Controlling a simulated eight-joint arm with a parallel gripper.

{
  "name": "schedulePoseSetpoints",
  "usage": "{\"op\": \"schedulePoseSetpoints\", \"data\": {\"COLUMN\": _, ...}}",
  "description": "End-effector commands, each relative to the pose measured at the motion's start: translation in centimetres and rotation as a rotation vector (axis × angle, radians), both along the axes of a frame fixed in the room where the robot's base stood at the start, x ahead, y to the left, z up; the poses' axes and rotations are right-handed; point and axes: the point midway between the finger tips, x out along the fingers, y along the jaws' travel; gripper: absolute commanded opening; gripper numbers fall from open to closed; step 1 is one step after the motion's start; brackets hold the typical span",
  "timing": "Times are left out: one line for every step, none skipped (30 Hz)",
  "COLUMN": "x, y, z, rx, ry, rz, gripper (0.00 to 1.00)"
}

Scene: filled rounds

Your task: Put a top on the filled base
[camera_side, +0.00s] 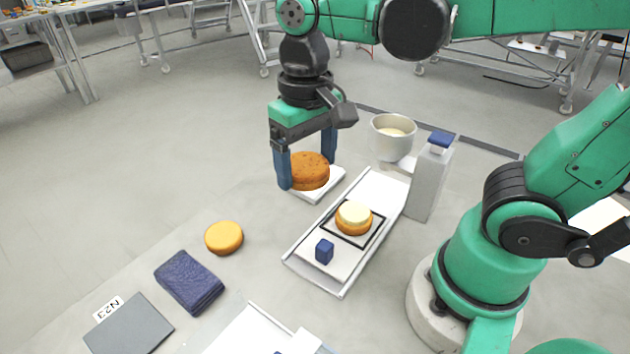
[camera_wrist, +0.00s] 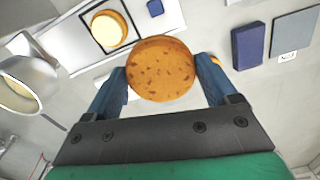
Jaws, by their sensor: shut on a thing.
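My gripper (camera_side: 308,172) is shut on a brown, speckled round top (camera_side: 310,171), which sits between its blue fingers. In the wrist view the top (camera_wrist: 160,68) fills the space between the fingertips. In the side view it appears just over a small white tray (camera_side: 322,187); I cannot tell whether it touches it. The filled base (camera_side: 354,229), an orange-brown round with a cream filling (camera_side: 354,213) on it, sits inside a black square outline on the long white tray (camera_side: 320,283). The base also shows at the upper left of the wrist view (camera_wrist: 109,31).
A small blue block (camera_side: 324,251) stands on the long tray near the base. A tall grey carton (camera_side: 428,180) and a pot of cream (camera_side: 393,137) stand behind it. A yellow-orange round (camera_side: 224,238), a folded navy cloth (camera_side: 189,281) and a grey plate (camera_side: 128,325) lie at the left.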

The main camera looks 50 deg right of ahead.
Motion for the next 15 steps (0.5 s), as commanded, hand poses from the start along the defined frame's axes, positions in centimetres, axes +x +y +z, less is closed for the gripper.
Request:
{"op": "schedulePoseSetpoints", "data": {"x": -0.5, "y": -1.9, "z": -0.6, "rx": 0.000, "ry": 0.000, "rz": -0.078, "gripper": 0.56}}
{"op": "schedulePoseSetpoints", "data": {"x": -0.8, "y": -2.8, "z": -1.0, "rx": 0.000, "ry": 0.000, "rz": -0.117, "gripper": 0.56}}
{"op": "schedulePoseSetpoints", "data": {"x": -1.2, "y": -3.9, "z": -1.4, "rx": 0.000, "ry": 0.000, "rz": -0.165, "gripper": 0.56}}
{"op": "schedulePoseSetpoints", "data": {"x": -1.5, "y": -4.6, "z": -1.7, "rx": 0.000, "ry": 0.000, "rz": -0.198, "gripper": 0.56}}
{"op": "schedulePoseSetpoints", "data": {"x": -1.8, "y": -5.2, "z": -2.0, "rx": 0.000, "ry": 0.000, "rz": -0.228, "gripper": 0.56}}
{"op": "schedulePoseSetpoints", "data": {"x": -2.2, "y": -5.9, "z": -2.3, "rx": 0.000, "ry": 0.000, "rz": -0.264, "gripper": 0.56}}
{"op": "schedulePoseSetpoints", "data": {"x": -2.5, "y": -6.4, "z": -2.5, "rx": 0.000, "ry": 0.000, "rz": -0.287, "gripper": 0.56}}
{"op": "schedulePoseSetpoints", "data": {"x": -2.7, "y": -6.8, "z": -2.7, "rx": 0.000, "ry": 0.000, "rz": -0.307, "gripper": 0.56}}
{"op": "schedulePoseSetpoints", "data": {"x": -3.0, "y": -7.2, "z": -2.9, "rx": 0.000, "ry": 0.000, "rz": -0.330, "gripper": 0.56}}
{"op": "schedulePoseSetpoints", "data": {"x": -3.2, "y": -7.4, "z": -3.0, "rx": 0.000, "ry": 0.000, "rz": -0.342, "gripper": 0.56}}
{"op": "schedulePoseSetpoints", "data": {"x": -3.3, "y": -7.6, "z": -3.1, "rx": 0.000, "ry": 0.000, "rz": -0.353, "gripper": 0.56}}
{"op": "schedulePoseSetpoints", "data": {"x": -3.4, "y": -7.8, "z": -3.3, "rx": 0.000, "ry": 0.000, "rz": -0.363, "gripper": 0.56}}
{"op": "schedulePoseSetpoints", "data": {"x": -3.5, "y": -7.9, "z": -3.3, "rx": 0.000, "ry": 0.000, "rz": -0.368, "gripper": 0.56}}
{"op": "schedulePoseSetpoints", "data": {"x": -3.5, "y": -8.0, "z": -3.5, "rx": 0.000, "ry": 0.000, "rz": -0.372, "gripper": 0.56}}
{"op": "schedulePoseSetpoints", "data": {"x": -3.5, "y": -8.0, "z": -3.6, "rx": 0.000, "ry": 0.000, "rz": -0.374, "gripper": 0.56}}
